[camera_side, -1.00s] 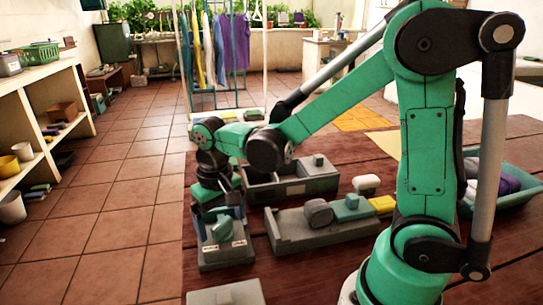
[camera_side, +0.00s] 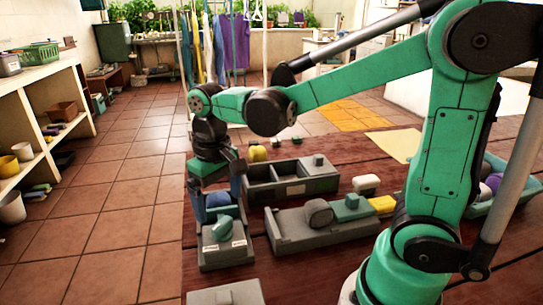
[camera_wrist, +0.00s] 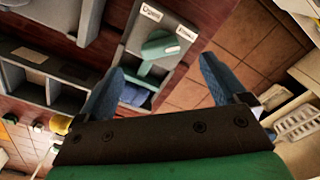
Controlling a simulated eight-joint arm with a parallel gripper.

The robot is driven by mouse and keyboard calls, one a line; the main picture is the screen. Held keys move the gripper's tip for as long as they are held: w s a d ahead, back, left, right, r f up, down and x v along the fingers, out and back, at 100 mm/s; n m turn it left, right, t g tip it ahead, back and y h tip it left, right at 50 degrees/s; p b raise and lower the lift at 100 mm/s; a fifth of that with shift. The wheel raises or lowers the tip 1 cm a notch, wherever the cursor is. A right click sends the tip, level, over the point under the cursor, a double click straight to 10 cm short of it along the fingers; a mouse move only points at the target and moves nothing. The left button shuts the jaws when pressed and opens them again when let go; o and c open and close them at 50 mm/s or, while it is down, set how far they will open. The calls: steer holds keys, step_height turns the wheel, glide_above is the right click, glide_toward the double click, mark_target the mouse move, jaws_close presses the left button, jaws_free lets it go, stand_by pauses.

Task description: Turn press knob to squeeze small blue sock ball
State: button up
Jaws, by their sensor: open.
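The grey press (camera_side: 225,257) stands at the left edge of the wooden table, with two small white labels near its front. My gripper (camera_side: 213,188) is open above the rear of the press. In the wrist view its blue fingers (camera_wrist: 162,65) are wide apart, with nothing held between them.
A grey divided box (camera_side: 320,185) stands right of the press. A long grey tray (camera_side: 290,239) with grey, teal and yellow blocks lies in front of it. A grey block (camera_side: 225,294) sits at the front edge. Tiled floor (camera_side: 120,220) lies left of the table.

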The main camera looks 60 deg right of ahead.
mark_target(222, 223)
steer(key=shift+f+n, duration=0.1)
steer(key=shift+n, duration=0.2)
steer(key=shift+f, duration=2.75)
steer(key=c, duration=1.3)
steer(key=shift+m, duration=1.1)
steer(key=shift+o, duration=0.2)
